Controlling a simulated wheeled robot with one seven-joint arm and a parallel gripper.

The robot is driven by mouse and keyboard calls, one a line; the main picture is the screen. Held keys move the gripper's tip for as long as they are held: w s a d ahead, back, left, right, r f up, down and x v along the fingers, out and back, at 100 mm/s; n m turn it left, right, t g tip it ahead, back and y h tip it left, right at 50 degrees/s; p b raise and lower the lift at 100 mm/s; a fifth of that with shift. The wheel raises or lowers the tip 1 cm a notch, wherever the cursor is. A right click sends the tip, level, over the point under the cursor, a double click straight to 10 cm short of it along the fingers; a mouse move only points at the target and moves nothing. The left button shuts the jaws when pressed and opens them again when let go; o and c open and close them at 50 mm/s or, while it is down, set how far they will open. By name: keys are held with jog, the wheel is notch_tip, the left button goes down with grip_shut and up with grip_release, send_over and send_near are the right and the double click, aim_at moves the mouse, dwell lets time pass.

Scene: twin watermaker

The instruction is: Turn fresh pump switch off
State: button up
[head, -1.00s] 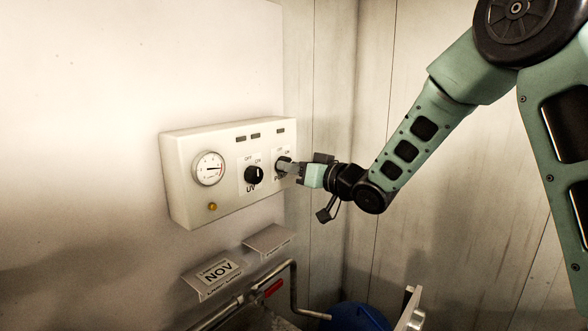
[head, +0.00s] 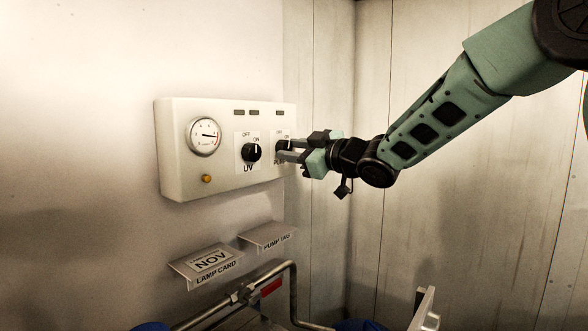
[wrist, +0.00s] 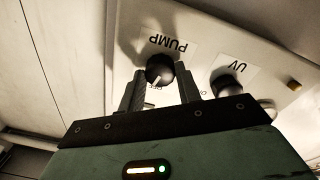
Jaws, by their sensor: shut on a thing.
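The pump switch is a black round knob (wrist: 160,68) above the PUMP label in the panel's own sense, shown upside down in the wrist view. A pale pointer mark on it faces down in that picture, toward my palm. In the head view the pump knob (head: 282,146) is at the panel's right end, partly covered by my fingers. My gripper (head: 289,150) reaches in from the right and is shut on this knob. In the wrist view its two fingers (wrist: 159,88) stand on either side of it. The OFF and ON marks there are mostly hidden.
The UV knob (head: 251,152) sits close on the left, its pointer up near ON. A gauge (head: 204,136) and amber button (head: 207,178) are farther left on the white panel (head: 180,175). Below are a lamp card (head: 207,264), a pump tag (head: 267,237) and a pipe (head: 294,290).

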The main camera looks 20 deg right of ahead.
jog(key=shift+n+b, duration=1.45)
jog(key=shift+n, duration=0.05)
jog(key=o, duration=1)
jog(key=shift+c, duration=0.2)
jog(key=b+v, duration=0.2)
jog(key=v, duration=1.5)
jog(key=shift+d+b, duration=0.25)
jog(key=shift+b, duration=0.15)
jog(key=shift+a+f, duration=0.1)
jog(key=shift+f, duration=0.1)
